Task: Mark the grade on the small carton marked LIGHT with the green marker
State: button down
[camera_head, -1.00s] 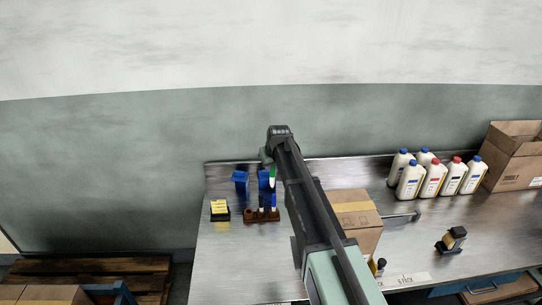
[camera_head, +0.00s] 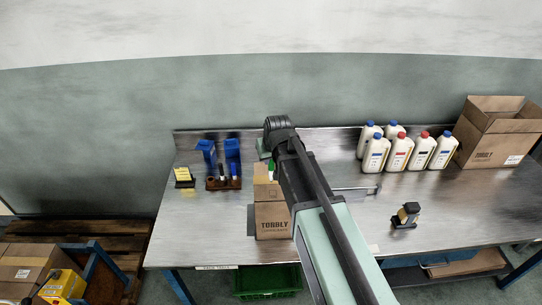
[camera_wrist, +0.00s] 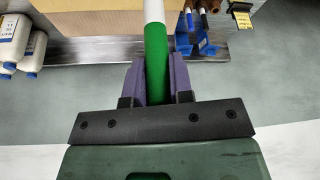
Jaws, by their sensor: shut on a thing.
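My gripper (camera_head: 267,155) is shut on the green marker (camera_head: 271,164), just above the back of a brown carton (camera_head: 272,222) printed TORBLY. In the wrist view, the purple fingers (camera_wrist: 157,82) clamp the marker's green part (camera_wrist: 156,50), and its white end points away from the gripper. The carton also shows in the wrist view (camera_wrist: 95,18), beyond the fingers. I cannot read the word LIGHT on it, and my arm hides its right side. I cannot tell whether the marker touches the carton.
A brown marker rack (camera_head: 222,184) with other markers stands left of the carton, by blue holders (camera_head: 207,152) and a yellow pad (camera_head: 184,174). Several white bottles (camera_head: 399,151) and an open box (camera_head: 492,148) stand at the right. A stamp (camera_head: 405,216) stands at front right.

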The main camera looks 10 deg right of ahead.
jog(key=shift+f+b, duration=2.1)
jog(key=shift+f, duration=0.4)
jog(key=shift+f+b, duration=0.5)
jog(key=shift+b, duration=0.05)
jog(key=shift+s+d, duration=0.1)
jog(key=shift+d, duration=0.35)
jog(key=shift+d, duration=0.2)
notch_tip(320, 180, up, 7)
jog(key=p, duration=0.7)
send_over(271, 170)
jog(key=w+d, duration=0.2)
jog(key=shift+s+a, duration=0.2)
jog(key=shift+s, duration=0.05)
